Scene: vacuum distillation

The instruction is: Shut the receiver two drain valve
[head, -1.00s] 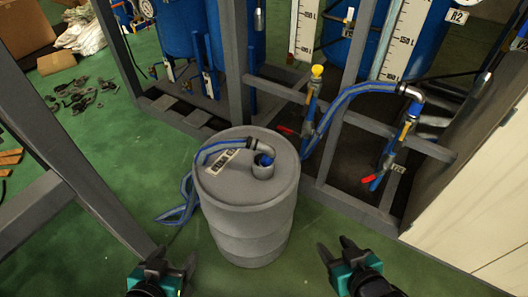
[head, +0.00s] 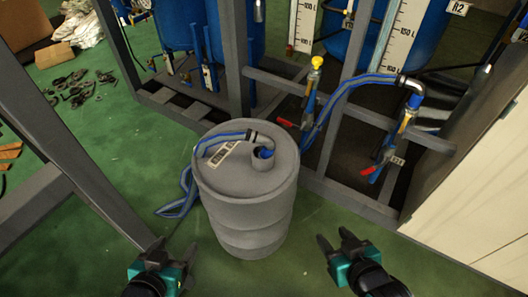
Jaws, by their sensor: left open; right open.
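The receiver two tank (head: 408,35) is blue, labelled R2, and stands at the upper right behind the grey frame. Below it, a drain pipe (head: 401,128) with a yellow fitting and a blue-striped hose at its top slants down. A red valve handle (head: 369,171) sticks out to the left near its lower end. A second pipe further left has another red handle (head: 286,123). My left gripper (head: 174,251) is open and empty at the bottom, left of the drum. My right gripper (head: 335,240) is open and empty, below and left of the receiver two handle, well apart from it.
A grey drum (head: 248,205) with a hose in its top stands between and beyond my grippers. Grey frame posts and a low rail (head: 350,202) border the valves. A pale cabinet (head: 480,205) closes the right side. Green floor (head: 330,200) is clear right of the drum.

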